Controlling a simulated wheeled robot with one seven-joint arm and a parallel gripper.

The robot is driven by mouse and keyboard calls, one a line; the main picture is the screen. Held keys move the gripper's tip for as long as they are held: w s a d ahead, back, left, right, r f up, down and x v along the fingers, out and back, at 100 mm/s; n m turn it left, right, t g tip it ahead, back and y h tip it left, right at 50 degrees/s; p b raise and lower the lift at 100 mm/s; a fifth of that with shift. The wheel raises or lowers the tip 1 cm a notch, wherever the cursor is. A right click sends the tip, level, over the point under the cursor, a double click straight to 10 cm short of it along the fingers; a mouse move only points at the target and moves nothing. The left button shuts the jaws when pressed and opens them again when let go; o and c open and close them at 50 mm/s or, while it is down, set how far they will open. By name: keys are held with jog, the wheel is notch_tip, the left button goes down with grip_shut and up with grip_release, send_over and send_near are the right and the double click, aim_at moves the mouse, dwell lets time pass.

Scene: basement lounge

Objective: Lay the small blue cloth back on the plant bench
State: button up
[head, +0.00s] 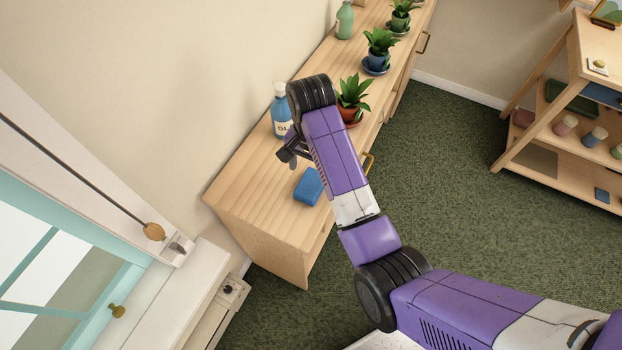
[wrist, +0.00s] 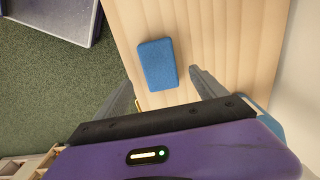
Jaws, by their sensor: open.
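The small blue cloth (head: 308,187) looks like a folded, flat rectangular block. It lies on the near end of the wooden plant bench (head: 241,189), close to the front edge. In the wrist view the blue cloth (wrist: 156,65) lies on the pale wood of the bench (wrist: 222,40). My gripper (head: 291,152) is over the bench beside the cloth in the head view. In the wrist view my gripper (wrist: 163,76) is open, with a finger at either side of the cloth's near part. Nothing is held, and I cannot tell the height gap.
A blue bottle (head: 281,108) and a potted plant (head: 352,96) stand close to my wrist. More plants (head: 379,50) and a green bottle (head: 345,20) are farther along. A wooden shelf (head: 567,110) stands at right. The bench's near-left end is clear.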

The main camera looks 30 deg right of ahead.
jog(key=shift+r+p, duration=1.15)
jog(key=shift+r, duration=1.45)
jog(key=w+d+r+n+t, duration=0.2)
jog(key=w+r+n+t, duration=0.15)
jog(key=w+t, duration=0.5)
jog(key=r+n+t+b, duration=0.1)
jog(key=n+t+b, duration=0.1)
jog(key=n+t, duration=0.35)
send_over(311, 182)
jog(key=d, duration=0.3)
jog(key=s+a+r+n+b, duration=0.1)
jog(key=s+b, duration=0.1)
jog(key=s, duration=1.5)
jog(key=s+a+r+b, duration=0.1)
jog(key=s+a+b, duration=0.1)
jog(key=s, duration=1.5)
jog(key=shift+s+n+t, duration=0.35)
jog(key=shift+n+t, duration=0.05)
